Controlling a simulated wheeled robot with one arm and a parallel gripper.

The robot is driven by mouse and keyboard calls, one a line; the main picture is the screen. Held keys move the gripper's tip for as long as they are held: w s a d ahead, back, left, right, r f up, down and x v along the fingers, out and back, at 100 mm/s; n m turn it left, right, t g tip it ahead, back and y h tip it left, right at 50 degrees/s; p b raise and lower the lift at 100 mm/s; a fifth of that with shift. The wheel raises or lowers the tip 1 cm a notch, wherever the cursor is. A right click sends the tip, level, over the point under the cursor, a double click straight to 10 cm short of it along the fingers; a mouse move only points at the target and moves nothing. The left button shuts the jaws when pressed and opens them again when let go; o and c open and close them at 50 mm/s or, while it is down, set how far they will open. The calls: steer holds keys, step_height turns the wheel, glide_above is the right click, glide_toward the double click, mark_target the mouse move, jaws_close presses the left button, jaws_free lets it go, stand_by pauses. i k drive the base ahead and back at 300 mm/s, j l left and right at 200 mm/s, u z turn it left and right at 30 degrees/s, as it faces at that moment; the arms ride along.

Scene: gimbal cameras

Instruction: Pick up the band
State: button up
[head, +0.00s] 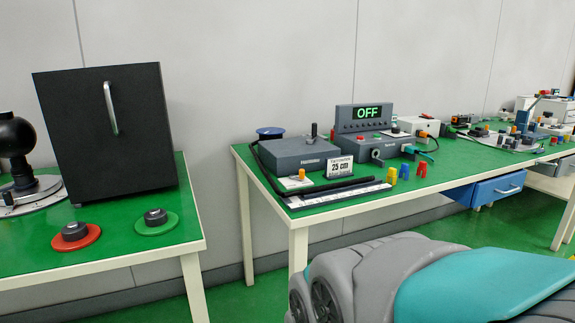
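I cannot say for certain which thing is the band. A long black curved strip (330,189) lies on the right-hand green table (435,181). It bends around the left and front of a dark grey box with a black knob (300,153), close to a white scale strip (338,196). A small card marked 25 cm (339,168) stands just behind it. Nothing is seen holding the black strip. My gripper is not in view.
A left green table (110,255) bears a large black box with a handle (107,130), a red button (76,236) and a green button (155,223). A gap separates the tables. Small coloured pegs (404,172) and an OFF display (365,116) stand right of the strip.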

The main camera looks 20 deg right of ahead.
mark_target(404, 169)
steer(key=z, duration=1.25)
